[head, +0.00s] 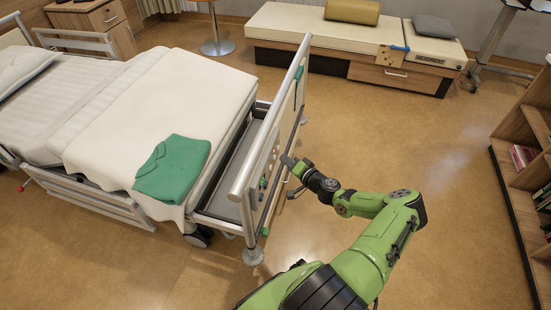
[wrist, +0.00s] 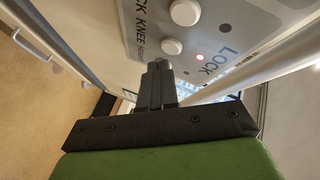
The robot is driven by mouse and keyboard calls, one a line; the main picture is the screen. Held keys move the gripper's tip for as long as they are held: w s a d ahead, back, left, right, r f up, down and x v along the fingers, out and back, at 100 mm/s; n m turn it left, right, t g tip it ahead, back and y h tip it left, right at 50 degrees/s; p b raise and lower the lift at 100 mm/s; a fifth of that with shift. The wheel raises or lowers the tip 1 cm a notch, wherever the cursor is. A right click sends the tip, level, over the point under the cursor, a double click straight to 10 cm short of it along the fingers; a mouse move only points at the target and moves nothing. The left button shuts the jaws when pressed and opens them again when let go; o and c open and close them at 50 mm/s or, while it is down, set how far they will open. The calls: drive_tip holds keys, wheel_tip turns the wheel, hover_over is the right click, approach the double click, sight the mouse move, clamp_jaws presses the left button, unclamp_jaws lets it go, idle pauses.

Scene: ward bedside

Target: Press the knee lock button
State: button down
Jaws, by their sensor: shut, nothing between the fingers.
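The button panel is a grey plate in the wrist view (wrist: 212,22), with printed words including "KNEE" and "LOCK". It has two white round buttons in view, one nearer my fingers (wrist: 172,46) and one at the top edge (wrist: 185,12). I cannot tell for sure which is the knee lock. My gripper (wrist: 160,66) is shut and empty. Its fingertips are just below the nearer button in the picture; contact cannot be told. In the head view my gripper (head: 287,161) points at the outer face of the bed's footboard (head: 245,165), where the panel is mostly hidden.
Small lights (wrist: 200,57) sit beside the buttons. The bed carries a cream blanket (head: 150,105) and a folded green garment (head: 173,168). A bench (head: 290,30) stands at the back, and a bookshelf (head: 525,140) at the right. The floor between is clear.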

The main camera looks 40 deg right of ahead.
drive_tip(key=shift+s+d, duration=0.1)
drive_tip(key=s+d, duration=0.1)
drive_tip(key=s, duration=0.1)
drive_tip(key=s+d, duration=0.2)
drive_tip(key=shift+b, duration=0.4)
drive_tip(key=shift+w, duration=0.1)
drive_tip(key=s+d+r, duration=0.2)
drive_tip(key=s+d, duration=0.3)
drive_tip(key=s, duration=0.1)
drive_tip(key=shift+s+b, duration=0.2)
drive_tip(key=shift+b, duration=0.1)
idle(0.3)
